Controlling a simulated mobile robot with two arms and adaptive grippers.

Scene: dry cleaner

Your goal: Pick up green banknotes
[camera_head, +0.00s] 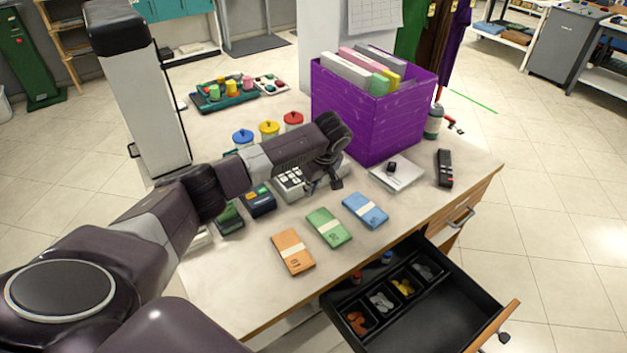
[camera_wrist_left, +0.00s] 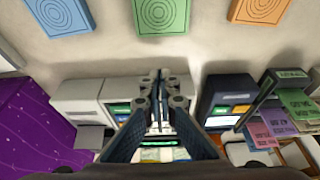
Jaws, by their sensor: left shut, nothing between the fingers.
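The green banknotes (camera_head: 327,228) are a banded bundle lying flat on the desk, between an orange bundle (camera_head: 292,251) and a blue bundle (camera_head: 365,210). In the left wrist view the green bundle (camera_wrist_left: 163,15) is at the top middle, with the blue (camera_wrist_left: 62,14) to its left and the orange (camera_wrist_left: 260,10) to its right. My left gripper (camera_head: 322,188) is over the card terminal area behind the bundles, fingers pointing down. In the left wrist view its fingertips (camera_wrist_left: 160,82) are together with nothing between them, apart from the green bundle. My right gripper is out of view.
A purple box of folders (camera_head: 365,115) stands at the back right of the desk. An open drawer (camera_head: 450,310) with coin compartments sticks out at the front. A white device (camera_head: 289,184) and a dark terminal (camera_head: 258,201) stand behind the bundles.

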